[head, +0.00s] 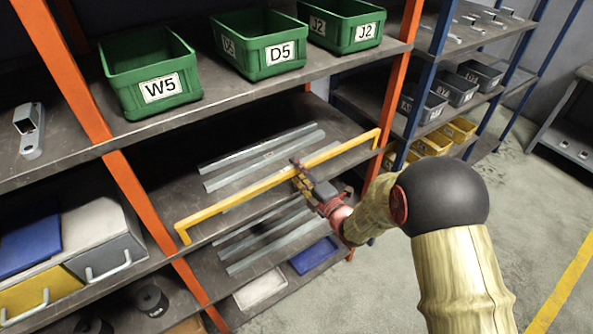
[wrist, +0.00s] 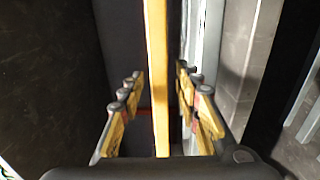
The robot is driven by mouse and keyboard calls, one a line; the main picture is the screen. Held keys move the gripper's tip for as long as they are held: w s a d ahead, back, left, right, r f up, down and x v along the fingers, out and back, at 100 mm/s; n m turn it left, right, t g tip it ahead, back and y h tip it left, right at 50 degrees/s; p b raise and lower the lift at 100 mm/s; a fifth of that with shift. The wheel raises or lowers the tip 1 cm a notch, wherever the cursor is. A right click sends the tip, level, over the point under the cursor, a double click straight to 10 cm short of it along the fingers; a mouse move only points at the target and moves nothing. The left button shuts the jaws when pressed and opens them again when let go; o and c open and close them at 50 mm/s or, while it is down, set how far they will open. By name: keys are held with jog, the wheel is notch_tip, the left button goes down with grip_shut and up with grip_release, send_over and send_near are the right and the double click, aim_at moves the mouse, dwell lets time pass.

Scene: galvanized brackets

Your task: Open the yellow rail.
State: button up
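The yellow rail (head: 240,197) runs across the front of the middle shelf in the head view, with a bent end at each side. The left end sits by the orange post and the right end by the other orange post. My gripper (head: 302,179) is at the rail, right of its middle. In the wrist view the rail (wrist: 158,70) passes between the two sets of yellow fingers of my gripper (wrist: 158,100). The fingers are apart, with a visible gap on each side of the rail. I cannot see any finger pressing on it.
Long grey metal strips (head: 262,160) lie on the shelf behind the rail, and more (head: 265,245) lie below. Green bins (head: 150,70) stand on the shelf above. A blue tray (head: 314,256) is low down. The floor (head: 540,220) at right is open.

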jog(key=shift+c, duration=1.2)
grip_shut()
